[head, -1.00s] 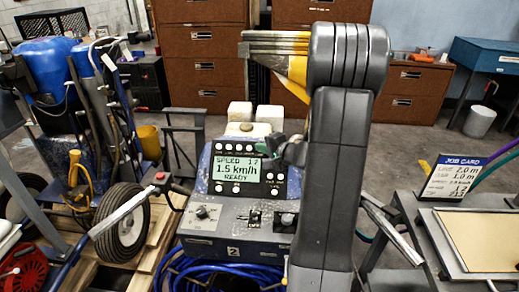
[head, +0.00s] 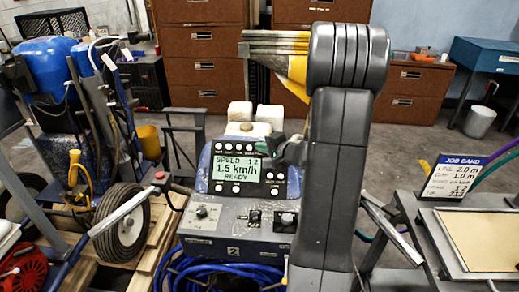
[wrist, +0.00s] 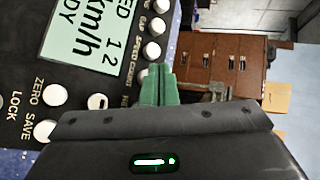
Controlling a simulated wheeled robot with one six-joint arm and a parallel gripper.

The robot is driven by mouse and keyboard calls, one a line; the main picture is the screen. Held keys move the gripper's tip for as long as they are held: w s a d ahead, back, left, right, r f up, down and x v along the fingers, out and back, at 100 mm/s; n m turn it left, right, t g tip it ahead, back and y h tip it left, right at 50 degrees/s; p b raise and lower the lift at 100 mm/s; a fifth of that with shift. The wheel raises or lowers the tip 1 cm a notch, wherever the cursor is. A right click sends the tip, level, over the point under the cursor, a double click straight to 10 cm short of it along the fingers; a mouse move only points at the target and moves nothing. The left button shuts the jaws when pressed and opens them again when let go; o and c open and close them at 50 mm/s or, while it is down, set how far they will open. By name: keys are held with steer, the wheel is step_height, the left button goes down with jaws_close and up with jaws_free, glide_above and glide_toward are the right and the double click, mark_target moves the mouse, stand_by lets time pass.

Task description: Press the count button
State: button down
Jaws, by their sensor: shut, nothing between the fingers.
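The control console (head: 225,220) stands in the head view with a lit display (head: 238,168) reading SPEED 12, 1.5 km/h, READY. A row of small white round buttons runs along the display's top edge. In the wrist view the panel appears turned, with labels GAP, SPEED and COUNT beside that row. The count button (wrist: 141,75) is beside the COUNT label, partly hidden by my fingers. My gripper (wrist: 160,72) has green fingers, shut and empty, with the tips close to that button. Contact cannot be told. The gripper also shows in the head view (head: 278,146), at the display's upper right.
Other buttons lie close by, including ZERO (wrist: 55,94) and SAVE (wrist: 45,129). A knob and switches sit on the lower console. A job card (head: 455,177) and a board (head: 485,240) are at the right. A wheel (head: 125,225) is at the left.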

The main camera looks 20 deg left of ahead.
steer(key=shift+w+a+f+b, duration=0.1)
steer(key=shift+w+f+b, duration=0.2)
steer(key=shift+b, duration=0.2)
steer(key=shift+w+f+b, duration=0.25)
steer(key=shift+f+b, duration=0.1)
steer(key=shift+b, duration=0.15)
stand_by(0.5)
steer(key=shift+s+r, duration=0.1)
steer(key=shift+r, duration=0.05)
steer(key=shift+s+r, duration=0.5)
stand_by(0.3)
steer(key=s+r, duration=0.1)
steer(key=s+d+r, duration=0.1)
steer(key=s+r, duration=0.1)
steer(key=shift+s+r, duration=0.2)
steer(key=shift+r, duration=0.1)
stand_by(1.6)
